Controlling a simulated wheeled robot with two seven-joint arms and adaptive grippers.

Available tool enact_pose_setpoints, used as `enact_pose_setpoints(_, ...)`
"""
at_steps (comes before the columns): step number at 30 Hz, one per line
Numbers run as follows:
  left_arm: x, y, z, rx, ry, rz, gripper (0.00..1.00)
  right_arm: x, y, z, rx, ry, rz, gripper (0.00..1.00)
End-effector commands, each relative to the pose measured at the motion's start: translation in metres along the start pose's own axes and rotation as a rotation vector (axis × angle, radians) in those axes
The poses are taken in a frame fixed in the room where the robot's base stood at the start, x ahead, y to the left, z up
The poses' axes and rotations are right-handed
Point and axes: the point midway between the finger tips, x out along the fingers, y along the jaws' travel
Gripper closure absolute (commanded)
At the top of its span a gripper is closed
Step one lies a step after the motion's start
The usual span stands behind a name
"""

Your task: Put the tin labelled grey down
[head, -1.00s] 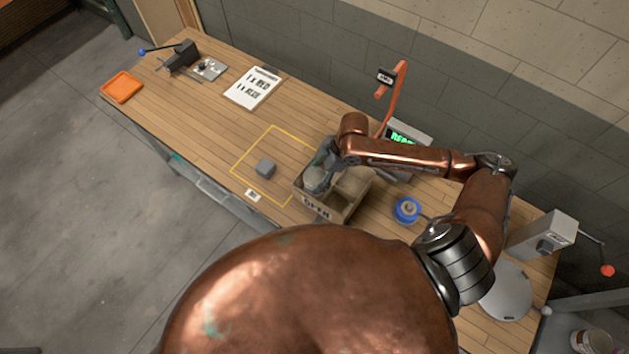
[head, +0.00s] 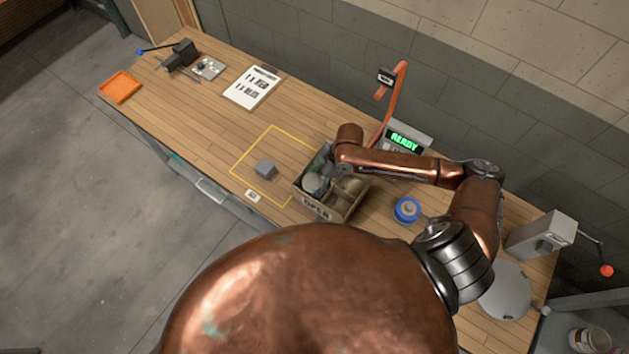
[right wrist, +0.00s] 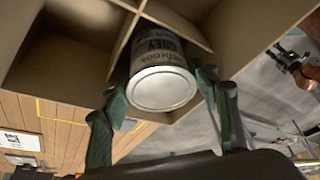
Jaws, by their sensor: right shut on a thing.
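The tin labelled grey (right wrist: 161,80) shows in the right wrist view, its pale round end facing the camera and part of the letters "REY" readable on its side. It sits among the dividers of an open cardboard box (right wrist: 75,55). My right gripper (right wrist: 165,108) is shut on the tin, one finger on each side. In the head view, the box (head: 345,212) stands on the bench and the tin (head: 313,184) shows inside its left part. My right gripper (head: 328,172) is partly hidden there by my arm. Whether the tin touches the box floor is hidden. My left gripper is out of view.
A blue tin (head: 407,210) stands right of the box. The bench's left part holds a sign (head: 252,88) and orange tray (head: 120,87).

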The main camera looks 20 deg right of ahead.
Motion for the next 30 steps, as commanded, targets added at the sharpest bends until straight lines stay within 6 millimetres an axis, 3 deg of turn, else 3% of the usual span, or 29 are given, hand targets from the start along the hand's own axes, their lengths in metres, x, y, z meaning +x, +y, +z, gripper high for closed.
enact_pose_setpoints(5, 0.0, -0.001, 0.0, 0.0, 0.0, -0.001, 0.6, 0.003, 0.001, 0.001, -0.001, 0.0, 0.001, 0.78)
enact_pose_setpoints(6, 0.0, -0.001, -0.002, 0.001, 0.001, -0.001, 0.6, 0.003, 0.0, 0.001, 0.0, 0.0, 0.0, 0.44)
enact_pose_setpoints(9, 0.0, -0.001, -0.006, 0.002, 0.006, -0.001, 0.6, 0.003, 0.0, 0.001, 0.0, 0.0, 0.0, 0.37)
enact_pose_setpoints(20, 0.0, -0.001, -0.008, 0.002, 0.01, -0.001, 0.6, -0.002, 0.001, -0.001, -0.001, 0.001, 0.002, 0.37)
enact_pose_setpoints(23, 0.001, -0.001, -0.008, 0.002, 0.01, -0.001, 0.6, -0.014, 0.002, -0.004, -0.002, -0.001, 0.003, 0.37)
enact_pose_setpoints(30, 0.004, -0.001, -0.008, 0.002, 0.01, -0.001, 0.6, -0.066, 0.002, -0.002, -0.002, -0.003, 0.005, 0.37)
